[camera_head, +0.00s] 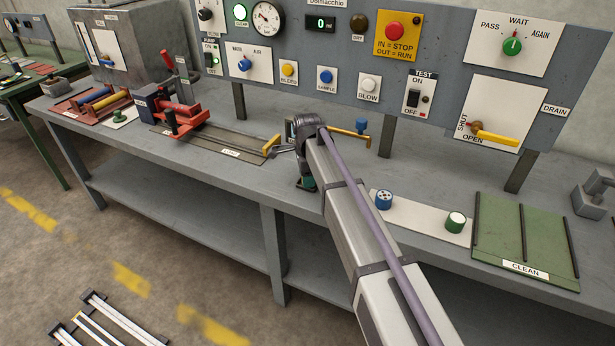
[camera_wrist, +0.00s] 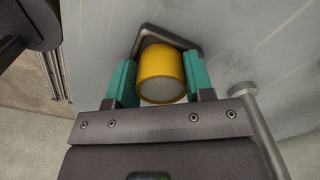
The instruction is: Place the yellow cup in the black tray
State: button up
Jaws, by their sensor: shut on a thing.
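My gripper (camera_wrist: 160,84) is shut on the yellow cup (camera_wrist: 162,72), with one teal finger on each side of it. The cup shows a pale round end toward the wrist camera. In the head view, a teal finger of my gripper (camera_head: 305,184) shows at the bench's front edge, and my arm hides the cup. A dark angled bar (camera_wrist: 176,38) is just beyond the cup in the wrist view. I cannot tell whether it is part of the black tray, and no black tray is clearly recognisable in the head view.
A blue cup (camera_head: 384,200) and a green cup (camera_head: 455,222) stand on a pale strip (camera_head: 419,216) right of my arm. A green CLEAN tray (camera_head: 522,240) is farther right. A red clamp (camera_head: 185,120) stands at left. The control panel (camera_head: 345,45) rises behind the bench.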

jog(key=shift+s+d+f, duration=0.1)
jog(key=shift+s+f, duration=0.2)
jog(key=shift+s, duration=0.1)
jog(key=o, duration=0.8)
jog(key=shift+s, duration=0.15)
jog(key=shift+o, duration=0.8)
notch_tip(320, 180, up, 13)
jog(key=w+p, duration=0.1)
jog(key=p, duration=1.2)
jog(key=s+d+n, duration=0.7)
jog(key=s+d, duration=0.4)
jog(key=s, duration=0.3)
jog(key=s+d+n, duration=0.8)
jog(key=s+d, duration=0.2)
jog(key=s, duration=0.3)
jog(key=shift+s+d, duration=0.35)
jog(key=shift+f, duration=0.1)
